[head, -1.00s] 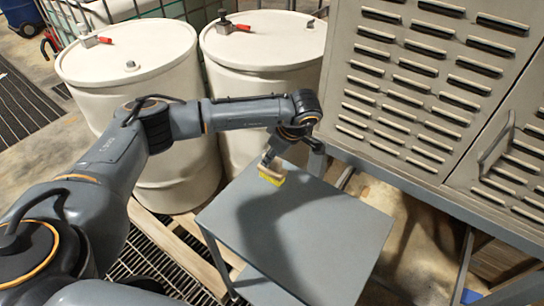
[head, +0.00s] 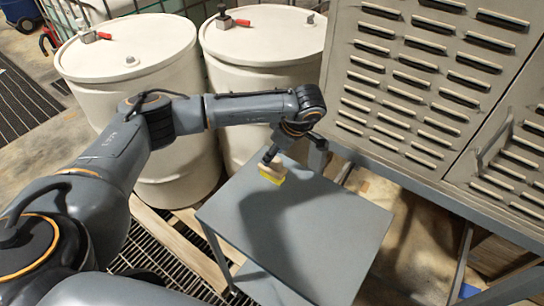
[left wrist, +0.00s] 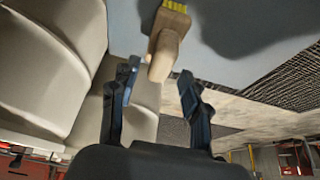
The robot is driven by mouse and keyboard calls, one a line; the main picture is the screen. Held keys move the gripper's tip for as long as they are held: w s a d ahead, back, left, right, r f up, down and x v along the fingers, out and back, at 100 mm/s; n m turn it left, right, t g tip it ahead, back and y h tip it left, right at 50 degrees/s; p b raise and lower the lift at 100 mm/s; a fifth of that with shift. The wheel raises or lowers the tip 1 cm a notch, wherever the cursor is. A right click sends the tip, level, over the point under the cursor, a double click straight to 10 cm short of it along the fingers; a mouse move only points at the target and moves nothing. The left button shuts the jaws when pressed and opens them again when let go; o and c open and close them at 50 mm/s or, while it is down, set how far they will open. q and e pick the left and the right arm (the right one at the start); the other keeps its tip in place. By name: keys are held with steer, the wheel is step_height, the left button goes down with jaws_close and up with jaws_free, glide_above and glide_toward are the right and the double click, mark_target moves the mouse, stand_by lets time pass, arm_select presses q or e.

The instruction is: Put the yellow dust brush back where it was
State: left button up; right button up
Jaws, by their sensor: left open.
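The yellow dust brush (head: 272,174) stands near the far left edge of the grey cart top (head: 330,225), yellow bristles down. In the left wrist view the brush (left wrist: 170,32) shows its wooden handle pointing toward my gripper and its yellow bristles at the top edge. My left gripper (head: 268,156) is right behind the brush in the head view. In the left wrist view its two fingers (left wrist: 158,76) are spread apart, with the handle's end between or just beyond their tips. Contact cannot be told. My right gripper is not in view.
Two white drums (head: 130,70) (head: 262,50) stand behind and left of the cart. A grey louvred cabinet (head: 415,80) stands at the right, close to the cart's far edge. The rest of the cart top is clear apart from shadow.

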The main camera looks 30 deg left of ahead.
arm_select(q)
steer(key=b+v, duration=0.2)
steer(key=v, duration=0.7)
steer(key=shift+d+r+b, duration=0.2)
steer(key=shift+r+b, duration=0.15)
steer(key=shift+r, duration=0.05)
